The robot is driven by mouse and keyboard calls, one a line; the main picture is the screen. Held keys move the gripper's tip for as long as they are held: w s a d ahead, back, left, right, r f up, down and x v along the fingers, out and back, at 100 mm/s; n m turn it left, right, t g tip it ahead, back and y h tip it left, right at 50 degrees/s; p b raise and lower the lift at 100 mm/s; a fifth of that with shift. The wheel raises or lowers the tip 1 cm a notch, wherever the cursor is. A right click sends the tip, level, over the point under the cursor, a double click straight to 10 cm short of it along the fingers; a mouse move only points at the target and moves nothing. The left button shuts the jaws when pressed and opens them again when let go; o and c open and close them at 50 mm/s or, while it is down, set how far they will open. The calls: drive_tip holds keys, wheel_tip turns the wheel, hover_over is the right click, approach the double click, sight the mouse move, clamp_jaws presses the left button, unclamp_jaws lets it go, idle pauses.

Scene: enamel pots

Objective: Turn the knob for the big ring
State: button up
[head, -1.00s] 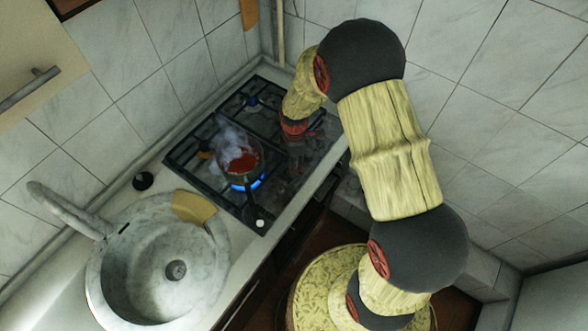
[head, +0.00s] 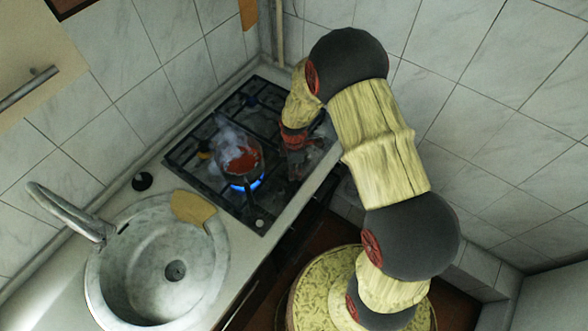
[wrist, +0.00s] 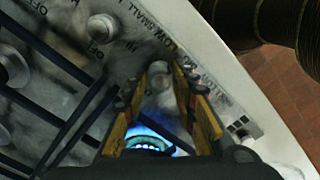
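In the wrist view a pale round knob (wrist: 158,76) stands on the hob's printed edge panel, between the two fingertips of my gripper (wrist: 158,90). The fingers are apart, one on each side of the knob; I cannot tell whether they touch it. Another pale knob (wrist: 102,27) sits to the upper left, beside the lettering "LOW" and "SMALL". Blue flame (wrist: 148,143) shows between the fingers lower down.
A sink (head: 120,285) with a yellow cloth (head: 193,207) lies further left. Tiled walls close in behind.

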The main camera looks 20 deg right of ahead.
drive_tip(key=c, duration=0.6)
clamp_jaws()
